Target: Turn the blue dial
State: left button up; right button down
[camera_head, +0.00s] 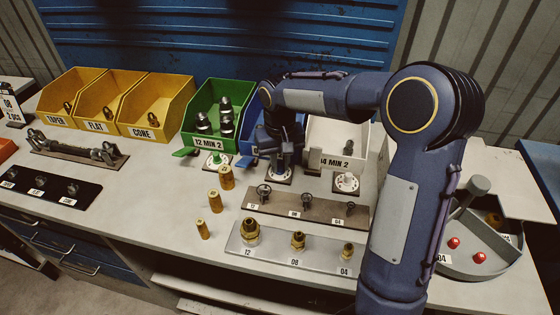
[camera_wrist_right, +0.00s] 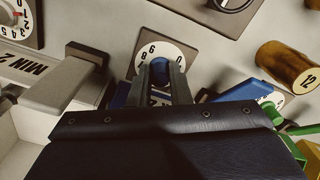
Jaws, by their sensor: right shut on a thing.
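The blue dial (camera_wrist_right: 157,67) shows in the right wrist view as a blue knob on a round white numbered face (camera_wrist_right: 163,48). My right gripper (camera_wrist_right: 161,78) is shut on this knob, with one finger on each side. In the head view my right gripper (camera_head: 283,160) points down over the dial's plate (camera_head: 277,177), in front of the blue bin (camera_head: 257,127). The knob itself is hidden by the gripper there. Part of the dial's numbers is covered by the fingers in the wrist view. My left gripper is not in view.
A green bin (camera_head: 214,112) with a green dial (camera_head: 216,160) stands left, and a white bin (camera_head: 335,135) with a white dial (camera_head: 346,183) right. Brass pieces (camera_head: 226,177) and a fitting rack (camera_head: 300,215) stand in front. A grey tray (camera_head: 480,262) is at right.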

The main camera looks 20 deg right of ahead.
aim_at(280, 164)
jog(key=shift+n, duration=0.3)
jog(key=shift+r+n+p, duration=0.1)
jog(key=shift+n+p, duration=0.4)
jog(key=shift+n, duration=0.4)
jog(key=shift+n+p, duration=0.45)
jog(key=shift+n, duration=1.15)
jog(key=c, duration=1.3)
grip_release()
jog(key=shift+c, duration=0.2)
notch_tip(280, 164, up, 8)
jog(key=shift+f, duration=0.15)
